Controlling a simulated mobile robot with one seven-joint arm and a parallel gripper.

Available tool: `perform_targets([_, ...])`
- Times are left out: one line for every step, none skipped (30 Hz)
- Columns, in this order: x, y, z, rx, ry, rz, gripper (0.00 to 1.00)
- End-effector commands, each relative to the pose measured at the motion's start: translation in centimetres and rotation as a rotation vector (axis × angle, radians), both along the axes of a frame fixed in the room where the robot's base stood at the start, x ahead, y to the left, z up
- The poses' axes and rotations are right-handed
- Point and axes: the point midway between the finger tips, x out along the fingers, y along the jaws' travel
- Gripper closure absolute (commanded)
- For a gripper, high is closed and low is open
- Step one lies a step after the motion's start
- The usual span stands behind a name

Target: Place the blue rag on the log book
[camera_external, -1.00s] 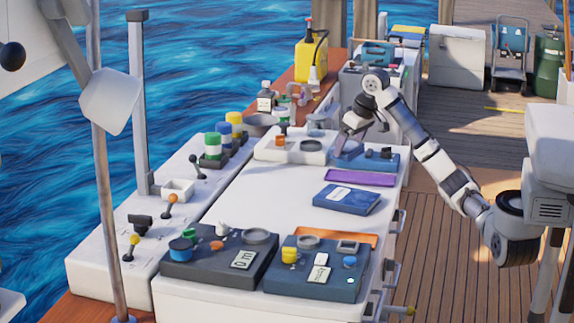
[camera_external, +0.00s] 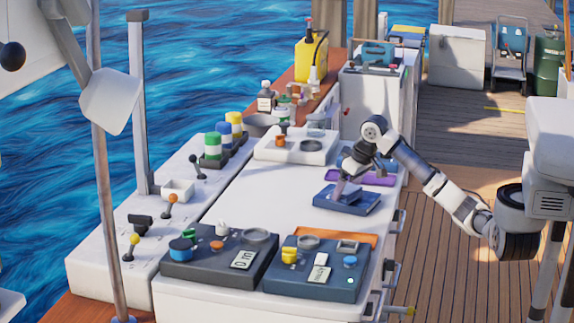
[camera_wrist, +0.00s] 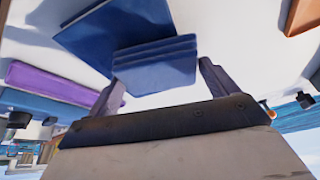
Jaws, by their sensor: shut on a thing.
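The blue rag (camera_wrist: 155,66) is a folded, layered blue pad held between the two fingers of my gripper (camera_wrist: 160,82) in the wrist view. In the external view my gripper (camera_external: 345,185) points down over the log book, and the rag (camera_external: 347,196) shows small and partly hidden at its tips. The log book (camera_external: 362,206) is a flat dark blue book on the white counter. It also shows in the wrist view (camera_wrist: 88,32), partly covered by the rag. I cannot tell whether the rag touches the book.
A purple flat item (camera_external: 380,180) lies just behind the log book. Dark panels with knobs (camera_external: 215,262) and an orange item (camera_external: 362,238) are at the front. A white tray (camera_external: 292,147) with round parts stands behind. The white counter (camera_external: 270,198) left of the book is clear.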

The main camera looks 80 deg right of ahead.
Motion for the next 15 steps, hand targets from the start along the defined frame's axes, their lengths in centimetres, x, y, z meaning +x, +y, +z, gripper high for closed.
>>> perform_targets([0.00, 0.00, 0.01, 0.000, 0.000, 0.000, 0.37])
perform_targets([0.01, 0.01, 0.00, 0.000, 0.000, 0.000, 0.37])
perform_targets([0.02, 0.00, -0.06, 0.000, 0.000, 0.000, 0.37])
perform_targets([0.01, 0.02, -0.15, 0.001, 0.000, 0.000, 0.37])
perform_targets([0.02, 0.02, -0.26, 0.001, 0.000, 0.000, 0.37])
perform_targets([0.01, 0.03, -0.40, 0.001, 0.001, 0.000, 0.37])
perform_targets([0.01, 0.02, -0.37, 0.001, 0.001, 0.001, 0.12])
perform_targets([0.01, 0.01, -0.33, 0.001, 0.001, 0.001, 0.08])
perform_targets([0.01, 0.01, -0.32, 0.001, 0.001, 0.001, 0.03])
perform_targets([0.01, 0.01, -0.32, 0.001, 0.001, 0.001, 0.00])
perform_targets([0.01, 0.01, -0.32, 0.000, 0.001, 0.001, 0.00])
perform_targets([0.00, 0.01, -0.31, 0.000, 0.001, 0.001, 0.00])
perform_targets([0.00, 0.00, -0.31, 0.000, 0.001, 0.001, 0.00])
perform_targets([0.01, 0.01, -0.31, 0.000, 0.001, 0.001, 0.00])
perform_targets([0.01, 0.00, -0.30, 0.000, 0.001, 0.001, 0.00])
